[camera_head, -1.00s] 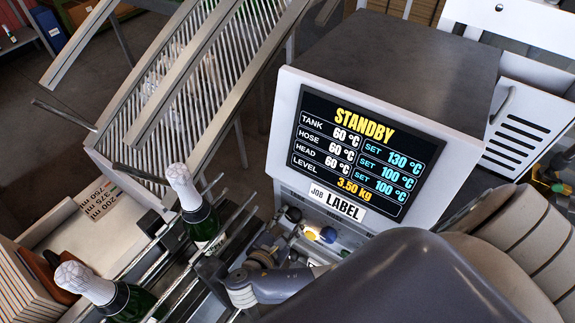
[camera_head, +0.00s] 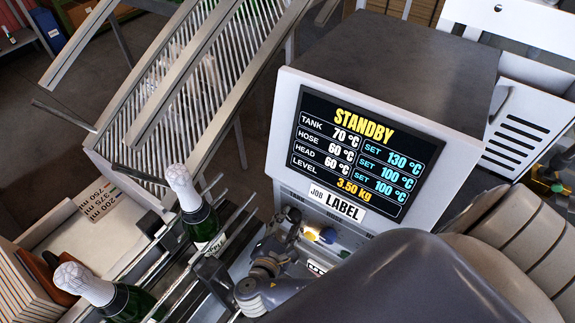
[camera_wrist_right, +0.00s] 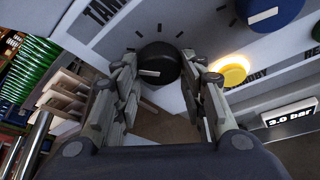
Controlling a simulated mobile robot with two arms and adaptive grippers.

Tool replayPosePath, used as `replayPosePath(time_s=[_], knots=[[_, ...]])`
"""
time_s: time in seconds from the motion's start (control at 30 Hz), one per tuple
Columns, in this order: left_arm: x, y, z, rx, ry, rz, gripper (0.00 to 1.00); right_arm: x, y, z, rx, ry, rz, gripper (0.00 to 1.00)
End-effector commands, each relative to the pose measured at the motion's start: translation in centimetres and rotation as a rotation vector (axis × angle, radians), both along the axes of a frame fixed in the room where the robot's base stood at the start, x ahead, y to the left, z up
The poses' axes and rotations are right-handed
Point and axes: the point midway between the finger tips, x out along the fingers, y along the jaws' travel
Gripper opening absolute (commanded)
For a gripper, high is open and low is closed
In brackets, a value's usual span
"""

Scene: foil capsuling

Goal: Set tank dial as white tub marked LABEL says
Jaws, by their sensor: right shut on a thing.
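The machine's screen (camera_head: 365,155) reads STANDBY, with TANK at 70 °C beside a cyan SET of 130 °C. HOSE and HEAD both read 60 °C, each with SET 100 °C. A JOB LABEL plate (camera_head: 337,203) sits under the screen. The black tank dial (camera_wrist_right: 160,65) with a white pointer mark is on the panel by the word TANK; it also shows in the head view (camera_head: 293,214). My right gripper (camera_head: 296,226) is shut on this dial, a finger on each side. My left gripper is out of view. I see no white tub.
Beside the dial are a lit yellow button (camera_wrist_right: 234,72) and a blue knob (camera_wrist_right: 274,10). A gauge (camera_wrist_right: 291,112) reads 3.0 bar.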

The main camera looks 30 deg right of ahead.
Motion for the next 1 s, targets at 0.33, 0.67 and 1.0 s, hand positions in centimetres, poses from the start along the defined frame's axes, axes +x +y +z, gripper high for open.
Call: replayPosePath(time_s=[0.33, 0.67, 1.0], knots=[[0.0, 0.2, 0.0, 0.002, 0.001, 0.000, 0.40, 0.0, -0.1, 0.0, -0.002, 0.000, -0.002, 0.47], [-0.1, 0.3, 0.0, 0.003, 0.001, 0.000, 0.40, -1.8, 2.5, 0.9, 0.004, 0.001, 0.000, 0.47], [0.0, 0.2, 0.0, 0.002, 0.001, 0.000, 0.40, -5.5, 7.6, 3.1, 0.001, 0.002, -0.002, 0.47]])
